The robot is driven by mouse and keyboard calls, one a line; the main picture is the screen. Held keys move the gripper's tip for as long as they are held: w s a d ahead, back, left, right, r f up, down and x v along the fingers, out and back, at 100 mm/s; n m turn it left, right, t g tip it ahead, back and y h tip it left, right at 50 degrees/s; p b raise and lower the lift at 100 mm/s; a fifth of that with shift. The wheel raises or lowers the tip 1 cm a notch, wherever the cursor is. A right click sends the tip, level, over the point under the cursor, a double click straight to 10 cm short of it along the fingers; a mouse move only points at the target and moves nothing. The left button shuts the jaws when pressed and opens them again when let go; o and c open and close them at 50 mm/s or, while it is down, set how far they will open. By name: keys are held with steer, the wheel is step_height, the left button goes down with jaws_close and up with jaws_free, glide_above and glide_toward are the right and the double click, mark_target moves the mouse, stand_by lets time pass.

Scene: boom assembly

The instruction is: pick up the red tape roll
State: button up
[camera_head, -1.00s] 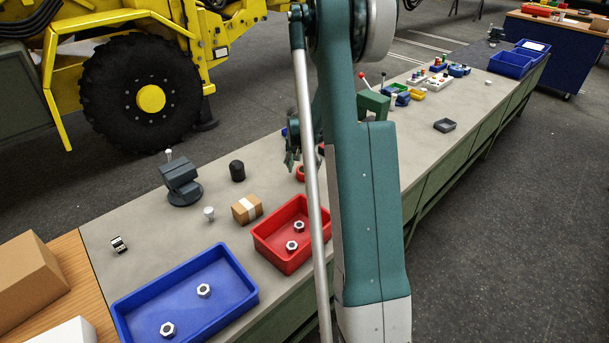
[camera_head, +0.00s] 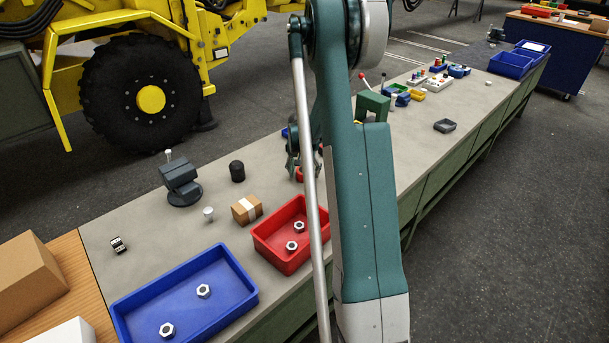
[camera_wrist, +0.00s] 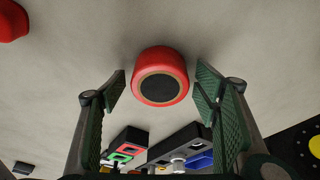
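The red tape roll (camera_wrist: 163,62) lies on the bench in the wrist view, with its dark round centre showing. It sits between and just beyond the two green-padded fingers of my gripper (camera_wrist: 161,92). The fingers are wide apart with nothing between them, and no contact with the roll shows. In the head view only a small red part of the roll (camera_head: 299,174) shows beside my arm. My gripper (camera_head: 294,165) is over the bench there, and my arm hides much of it.
A red tray (camera_head: 262,240) and a blue tray (camera_head: 235,312), each with hex nuts, stand nearer on the bench (camera_head: 130,206). A cardboard box (camera_head: 241,213), a black cylinder (camera_head: 237,171) and a grey vise (camera_head: 181,184) stand left of my gripper. Coloured blocks lie farther along.

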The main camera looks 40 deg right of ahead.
mark_target(304, 169)
steer(key=c, duration=0.9)
steer(key=shift+r, duration=0.15)
steer(key=shift+r+p, duration=0.55)
steer(key=shift+r, duration=4.35)
